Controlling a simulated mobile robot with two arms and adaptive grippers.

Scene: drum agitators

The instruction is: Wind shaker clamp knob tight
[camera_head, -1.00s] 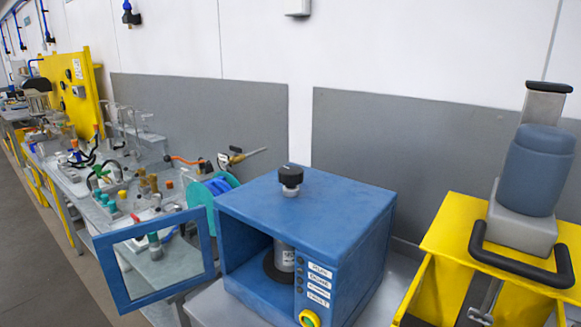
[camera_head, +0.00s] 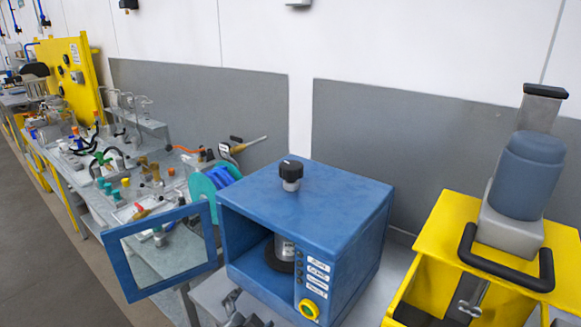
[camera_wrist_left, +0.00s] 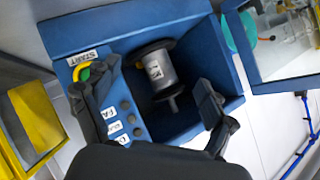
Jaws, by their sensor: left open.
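The shaker is a blue box (camera_head: 345,215) with a black clamp knob (camera_head: 290,168) standing on a short pale stem on its top. Its hinged door (camera_head: 130,272) is swung open to the left. Inside, a grey can (camera_wrist_left: 160,70) stands on a dark disc, with a short metal shaft on its other end in the left wrist view. The knob is out of sight there. My left gripper (camera_head: 245,313) is low in front of the box, partly cut off by the frame edge. The left wrist view shows its two fingers (camera_wrist_left: 148,88) wide apart, empty, facing the opening. My right gripper is not in view.
A column of labelled buttons and a yellow-ringed button (camera_head: 308,309) sit on the box's front. A yellow stand (camera_head: 440,235) with a black handle is on the right. A cluttered bench (camera_head: 95,195) runs along the left. Space above the box is free.

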